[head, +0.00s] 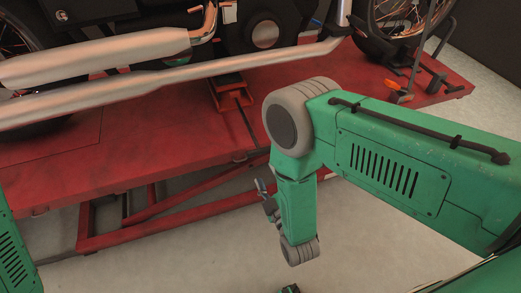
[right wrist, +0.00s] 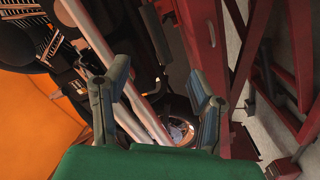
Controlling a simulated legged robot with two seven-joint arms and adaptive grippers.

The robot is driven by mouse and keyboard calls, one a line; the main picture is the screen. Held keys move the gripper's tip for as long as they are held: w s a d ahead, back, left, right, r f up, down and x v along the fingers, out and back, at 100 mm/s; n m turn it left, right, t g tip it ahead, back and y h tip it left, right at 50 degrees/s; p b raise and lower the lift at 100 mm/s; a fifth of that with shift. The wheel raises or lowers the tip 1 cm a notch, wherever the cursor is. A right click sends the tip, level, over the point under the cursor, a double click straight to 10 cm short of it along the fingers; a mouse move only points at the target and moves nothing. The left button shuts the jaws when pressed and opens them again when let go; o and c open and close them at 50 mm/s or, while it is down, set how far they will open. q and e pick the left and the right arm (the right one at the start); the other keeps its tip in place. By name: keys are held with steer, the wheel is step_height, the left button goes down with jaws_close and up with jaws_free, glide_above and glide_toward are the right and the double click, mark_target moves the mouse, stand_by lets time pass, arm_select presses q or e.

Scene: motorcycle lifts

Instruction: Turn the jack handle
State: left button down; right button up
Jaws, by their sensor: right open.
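A red jack (head: 229,88) sits on the red lift platform under the motorcycle in the head view. A thin dark rod (head: 246,126), which looks like its handle, runs from it toward the platform's near edge; my right arm stands close to its right. My right gripper (head: 264,199) is below and in front of that edge, apart from the rod and partly hidden by my own wrist. In the right wrist view, its two fingers (right wrist: 157,82) are spread wide with nothing between them. My left gripper is out of view.
The motorcycle's long chrome exhaust pipes (head: 130,80) overhang the platform (head: 60,165) at left. The red lift frame (head: 150,222) stands below it. A wheel clamp with an orange part (head: 399,91) stands at far right. Pale floor (head: 170,265) in front is clear.

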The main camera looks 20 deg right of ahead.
mark_target(257, 150)
steer(key=w, duration=0.3)
steer(key=w+d+b, duration=0.1)
steer(key=w, duration=0.2)
steer(key=w+b, duration=0.1)
steer(key=w, duration=0.2)
steer(key=shift+w+d+f, duration=0.25)
steer(key=shift+d, duration=0.1)
steer(key=shift+w+a, duration=0.25)
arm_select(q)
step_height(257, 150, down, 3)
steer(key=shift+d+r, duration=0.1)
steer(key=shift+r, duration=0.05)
arm_select(e)
steer(key=shift+w+a+r, duration=0.15)
steer(key=shift+a, duration=0.25)
